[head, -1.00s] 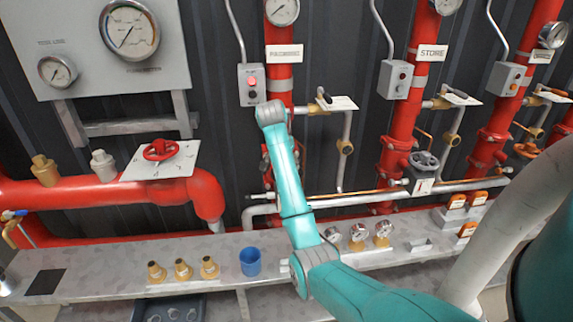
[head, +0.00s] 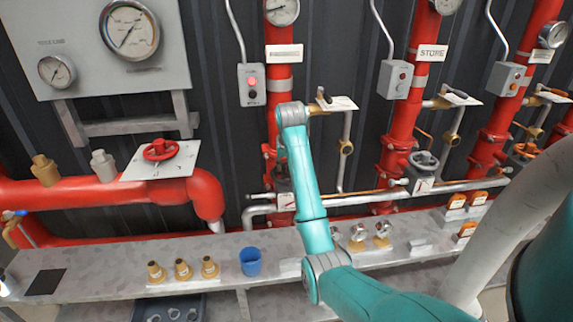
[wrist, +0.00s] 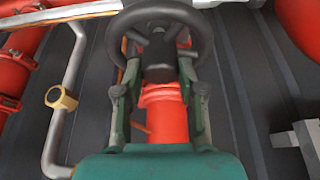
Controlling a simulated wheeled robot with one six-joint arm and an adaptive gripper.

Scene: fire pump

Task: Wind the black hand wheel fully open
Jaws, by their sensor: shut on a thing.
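The black hand wheel (wrist: 158,60) fills the top middle of the wrist view, with its rim, spokes and dark hub showing. It sits in front of a red pipe. My gripper (wrist: 160,78) has one finger on each side of the hub, near the lower part of the wheel, and is shut on the wheel. The exact contact points are hard to make out. In the head view, a dark part of the wheel (head: 282,172) shows just left of my arm. My arm hides the rest of it and my gripper there.
A grey-black wheel (head: 423,161) is on the pipe to the right, and a red wheel (head: 160,150) is on the left pipe. A blue cup (head: 250,262) and several brass fittings (head: 183,269) stand on the bench (head: 100,258). A thin pipe (wrist: 62,110) runs left of my gripper.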

